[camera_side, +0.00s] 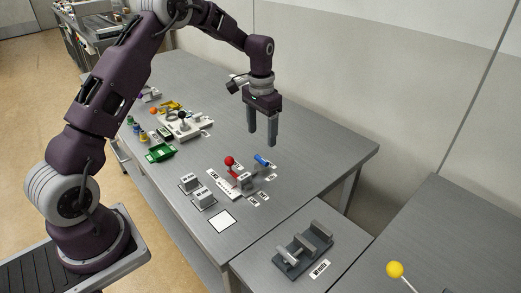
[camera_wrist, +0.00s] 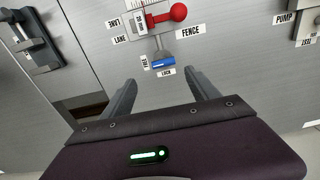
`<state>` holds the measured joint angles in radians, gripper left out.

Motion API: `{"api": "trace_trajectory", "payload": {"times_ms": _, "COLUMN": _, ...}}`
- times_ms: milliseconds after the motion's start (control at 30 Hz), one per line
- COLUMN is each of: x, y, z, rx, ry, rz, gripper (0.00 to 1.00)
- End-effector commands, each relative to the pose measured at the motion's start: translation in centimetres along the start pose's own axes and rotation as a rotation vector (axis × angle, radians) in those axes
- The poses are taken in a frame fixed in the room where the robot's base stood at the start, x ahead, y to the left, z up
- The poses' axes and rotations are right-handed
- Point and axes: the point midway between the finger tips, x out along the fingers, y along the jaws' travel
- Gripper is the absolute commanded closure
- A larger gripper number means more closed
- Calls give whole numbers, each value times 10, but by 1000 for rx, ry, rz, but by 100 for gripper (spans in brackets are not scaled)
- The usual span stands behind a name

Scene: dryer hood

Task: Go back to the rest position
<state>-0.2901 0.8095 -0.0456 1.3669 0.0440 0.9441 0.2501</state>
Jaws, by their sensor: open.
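My gripper (camera_side: 262,138) is open and empty, fingers pointing down, above the grey table (camera_side: 315,150). In the side view it is up and behind the red-knobbed fixture. In the wrist view its two fingers (camera_wrist: 163,82) stand apart with nothing between them. The red ball knob (camera_side: 229,161) and the blue handle (camera_side: 262,160) are on the fixture below; both also show in the wrist view, the red knob (camera_wrist: 179,12) by the FENCE label and the blue handle (camera_wrist: 163,62) between the FREE and LOCK labels. Nothing touches my fingers.
Two grey blocks (camera_side: 196,190) and a white square (camera_side: 222,221) are nearer the front edge. A green tray (camera_side: 160,152) and a white lever base (camera_side: 186,124) lie left. A dark grey fixture (camera_side: 302,250) and a yellow ball (camera_side: 395,269) are front right. The table's right side is clear.

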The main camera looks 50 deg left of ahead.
Motion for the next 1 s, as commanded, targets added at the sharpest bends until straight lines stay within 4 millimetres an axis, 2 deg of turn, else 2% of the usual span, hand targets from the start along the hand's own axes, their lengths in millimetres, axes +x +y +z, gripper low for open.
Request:
{"api": "trace_trajectory", "payload": {"times_ms": 33, "x": -33, "y": 11, "z": 8, "rx": 5, "ry": 34, "rz": -11, "gripper": 31}}
{"api": "trace_trajectory", "payload": {"times_ms": 67, "x": -54, "y": 19, "z": 16, "rx": 6, "ry": 56, "rz": -17, "gripper": 31}}
{"api": "trace_trajectory", "payload": {"times_ms": 100, "x": -84, "y": 32, "z": 32, "rx": 7, "ry": 86, "rz": -26, "gripper": 31}}
{"api": "trace_trajectory", "payload": {"times_ms": 167, "x": -125, "y": 51, "z": 62, "rx": 7, "ry": 135, "rz": -36, "gripper": 31}}
{"api": "trace_trajectory", "payload": {"times_ms": 200, "x": -148, "y": 62, "z": 84, "rx": 5, "ry": 167, "rz": -40, "gripper": 31}}
{"api": "trace_trajectory", "payload": {"times_ms": 267, "x": -175, "y": 79, "z": 122, "rx": 3, "ry": 217, "rz": -44, "gripper": 31}}
{"api": "trace_trajectory", "payload": {"times_ms": 333, "x": -197, "y": 96, "z": 169, "rx": -1, "ry": 277, "rz": -43, "gripper": 31}}
{"api": "trace_trajectory", "payload": {"times_ms": 400, "x": -207, "y": 110, "z": 216, "rx": -5, "ry": 334, "rz": -37, "gripper": 31}}
{"api": "trace_trajectory", "payload": {"times_ms": 500, "x": -206, "y": 123, "z": 270, "rx": -11, "ry": 403, "rz": -21, "gripper": 31}}
{"api": "trace_trajectory", "payload": {"times_ms": 600, "x": -196, "y": 129, "z": 305, "rx": -16, "ry": 447, "rz": -5, "gripper": 31}}
{"api": "trace_trajectory", "payload": {"times_ms": 733, "x": -188, "y": 132, "z": 323, "rx": -18, "ry": 471, "rz": 5, "gripper": 31}}
{"api": "trace_trajectory", "payload": {"times_ms": 1000, "x": -187, "y": 132, "z": 324, "rx": -19, "ry": 471, "rz": 5, "gripper": 31}}
